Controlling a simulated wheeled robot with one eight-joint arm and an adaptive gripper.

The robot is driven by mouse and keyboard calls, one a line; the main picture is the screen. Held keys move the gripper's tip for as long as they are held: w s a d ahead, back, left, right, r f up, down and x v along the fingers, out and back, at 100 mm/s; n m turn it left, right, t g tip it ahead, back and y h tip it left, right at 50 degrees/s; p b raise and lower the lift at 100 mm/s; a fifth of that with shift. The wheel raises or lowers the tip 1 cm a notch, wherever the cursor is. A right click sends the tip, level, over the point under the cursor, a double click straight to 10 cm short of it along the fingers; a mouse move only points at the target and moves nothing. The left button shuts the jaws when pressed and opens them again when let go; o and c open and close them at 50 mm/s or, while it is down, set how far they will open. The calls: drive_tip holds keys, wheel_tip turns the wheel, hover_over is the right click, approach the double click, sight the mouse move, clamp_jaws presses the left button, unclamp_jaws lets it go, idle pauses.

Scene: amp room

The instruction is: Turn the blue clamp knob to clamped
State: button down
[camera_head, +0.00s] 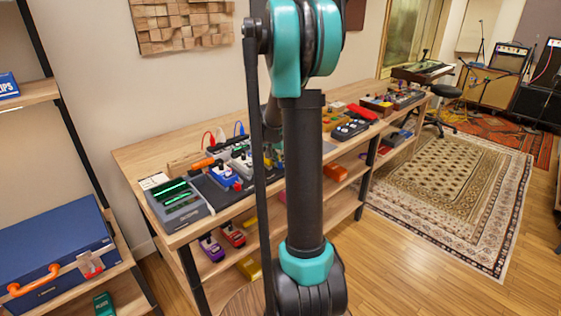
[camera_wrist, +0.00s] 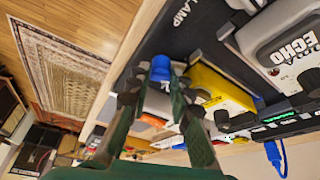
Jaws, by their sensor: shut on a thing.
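The blue clamp knob (camera_wrist: 161,67) shows in the wrist view, between my fingertips. My gripper (camera_wrist: 158,82) is shut on it, with one dark green finger on each side. White lettering ending in "LAMP" (camera_wrist: 181,14) is printed on the dark board (camera_wrist: 195,38) beside the knob. The knob's lower part is hidden by the fingers, and I cannot tell which way it is turned. In the head view my arm hides the gripper and the knob.
A yellow pedal (camera_wrist: 220,92) and a grey Echo pedal (camera_wrist: 285,45) stand close to the gripper. A wooden bench (camera_head: 140,158) carries several pedals and a grey unit with green displays (camera_head: 178,205). A patterned rug (camera_head: 450,190) covers open floor at right.

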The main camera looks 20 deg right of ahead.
drive_tip(key=shift+w+m+g+h, duration=0.1)
drive_tip(key=shift+m+g+h, duration=0.45)
drive_tip(key=shift+m, duration=1.45)
drive_tip(key=shift+g, duration=0.25)
drive_tip(key=c, duration=1.3)
unclamp_jaws()
drive_tip(key=shift+c, duration=0.2)
drive_tip(key=shift+a+r, duration=0.1)
drive_tip(key=shift+r, duration=0.05)
drive_tip(key=v, duration=0.7)
drive_tip(key=shift+r, duration=0.35)
drive_tip(key=s+a+f+n+t+y, duration=0.1)
drive_tip(key=s+a+f+n, duration=0.2)
drive_tip(key=s, duration=0.6)
drive_tip(key=s+a+f+n+t+y, duration=0.1)
drive_tip(key=s+a+f+n, duration=0.3)
drive_tip(key=s, duration=0.5)
drive_tip(key=s+a+f+n+y, duration=0.2)
drive_tip(key=s+a+f+n, duration=0.2)
drive_tip(key=s, duration=0.5)
drive_tip(key=a+n, duration=0.2)
drive_tip(key=a, duration=0.1)
drive_tip(key=shift+s+a+f+n+t, duration=0.15)
drive_tip(key=shift+s+f+n+t, duration=0.1)
drive_tip(key=shift+n+t, duration=0.15)
